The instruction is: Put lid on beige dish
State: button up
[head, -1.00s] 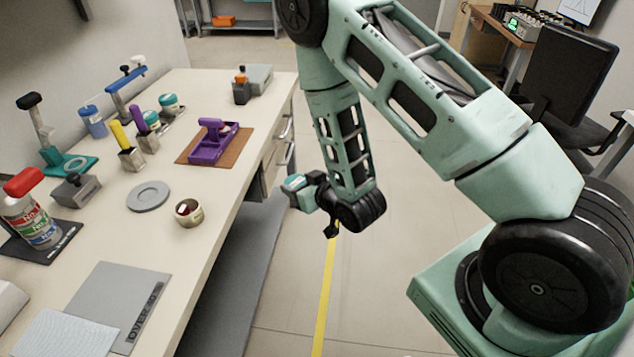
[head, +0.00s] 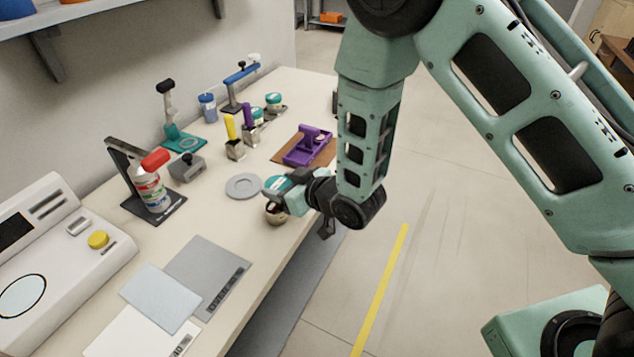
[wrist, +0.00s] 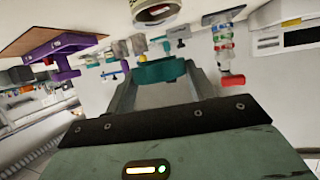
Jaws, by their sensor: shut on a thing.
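The beige dish (head: 277,214) is a small round open pot near the front edge of the table. It also shows at the top of the wrist view (wrist: 156,12), partly cut off. The teal lid (head: 274,183) is between the fingers of my gripper (head: 284,190), which is shut on it. In the wrist view the lid (wrist: 163,70) sits across the fingertips. In the head view, the lid and gripper appear just above the dish and cover part of its rim. I cannot tell the exact height gap or alignment.
A grey round plate (head: 243,186) lies left of the dish. A purple tool (head: 307,146) on a brown board stands behind. A spray-like red-topped bottle (head: 151,185), grey mat (head: 208,275) and white machine (head: 62,262) are further left. Floor is clear to the right.

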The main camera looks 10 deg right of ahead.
jog(key=shift+s+a+r, duration=0.1)
jog(key=shift+a+r, duration=0.15)
jog(key=shift+a, duration=0.4)
jog(key=shift+f+b, duration=1.2)
jog(key=shift+f, duration=0.9)
jog(key=shift+f+y+b, duration=0.25)
jog(key=shift+y+b, duration=0.05)
jog(key=shift+b, duration=0.05)
jog(key=shift+f+b, duration=0.45)
jog(key=shift+b, duration=0.4)
jog(key=o, duration=1.1)
jog(key=shift+c, duration=0.2)
jog(key=shift+s+d, duration=0.1)
